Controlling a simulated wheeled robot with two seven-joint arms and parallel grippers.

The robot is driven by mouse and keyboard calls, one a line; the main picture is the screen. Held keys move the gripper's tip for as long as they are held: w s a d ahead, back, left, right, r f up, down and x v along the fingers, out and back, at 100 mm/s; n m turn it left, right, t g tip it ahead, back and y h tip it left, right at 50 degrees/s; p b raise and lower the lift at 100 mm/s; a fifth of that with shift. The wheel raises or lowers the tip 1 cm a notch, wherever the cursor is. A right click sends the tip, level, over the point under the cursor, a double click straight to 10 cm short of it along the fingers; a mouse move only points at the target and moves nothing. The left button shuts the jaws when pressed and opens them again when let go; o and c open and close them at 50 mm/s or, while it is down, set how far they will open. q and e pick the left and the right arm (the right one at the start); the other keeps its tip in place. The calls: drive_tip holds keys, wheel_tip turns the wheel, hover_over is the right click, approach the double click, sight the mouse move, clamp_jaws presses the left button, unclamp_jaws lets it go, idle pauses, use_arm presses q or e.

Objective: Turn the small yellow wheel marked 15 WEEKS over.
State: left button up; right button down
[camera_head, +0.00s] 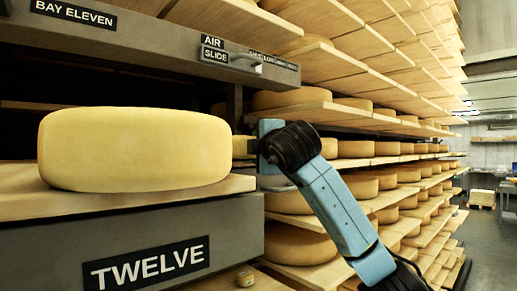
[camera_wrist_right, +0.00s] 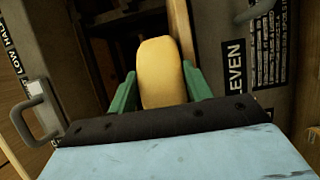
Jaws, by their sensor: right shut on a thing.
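In the right wrist view a small yellow wheel (camera_wrist_right: 163,66) stands between the two green fingers of my right gripper (camera_wrist_right: 158,84). The fingers are shut on its sides, and its narrow rounded edge faces the camera. In the head view my right arm reaches in from the lower right, and its gripper (camera_head: 262,147) is beside a yellow wheel edge (camera_head: 241,147) that shows just behind the big wheel. Most of that wheel is hidden there. No 15 WEEKS marking is readable in either view. My left gripper is not in view.
A big pale yellow wheel (camera_head: 135,149) lies on a board above the TWELVE front (camera_head: 150,262). The BAY ELEVEN beam (camera_head: 150,38) with a handle hangs above. Racks of wheels (camera_head: 385,150) run back on the right. The aisle floor (camera_head: 488,240) is clear at far right.

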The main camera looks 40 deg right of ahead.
drive_tip(key=shift+s+r, duration=0.1)
drive_tip(key=c, duration=0.6)
unclamp_jaws()
drive_tip(key=shift+o, duration=0.2)
drive_tip(key=shift+f, duration=0.3)
drive_tip(key=b+v, duration=0.5)
drive_tip(key=v, duration=0.8)
drive_tip(key=shift+s+r, duration=0.2)
drive_tip(key=shift+s, duration=0.05)
